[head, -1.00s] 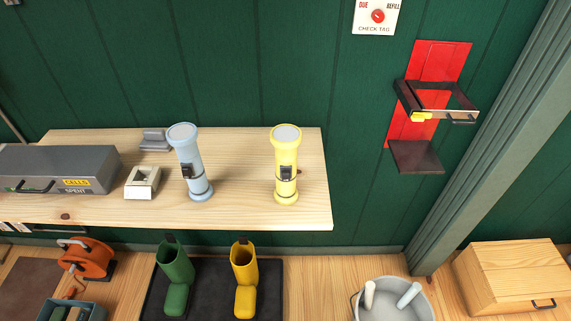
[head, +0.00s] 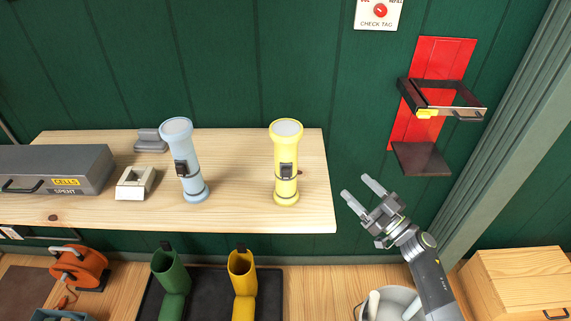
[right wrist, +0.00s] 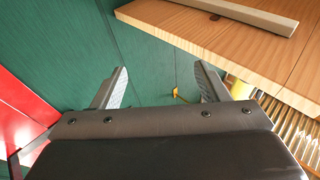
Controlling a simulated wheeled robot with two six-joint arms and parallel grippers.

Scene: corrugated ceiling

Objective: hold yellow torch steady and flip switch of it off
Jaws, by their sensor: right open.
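The yellow torch (head: 285,165) stands upright on the wooden shelf, near its right end. Its dark switch (head: 286,170) is on the side facing me. My right gripper (head: 362,188) is open and empty, to the right of the shelf end and apart from the torch. In the right wrist view the two fingers (right wrist: 160,88) are spread with nothing between them. My left gripper is not in view.
The wooden shelf (head: 240,218) also holds a blue torch (head: 183,150), a cream holder (head: 135,183) and a grey box (head: 50,165). A red wall bracket (head: 430,60) is at the right. Boots (head: 242,285) and a bucket (head: 372,300) are below.

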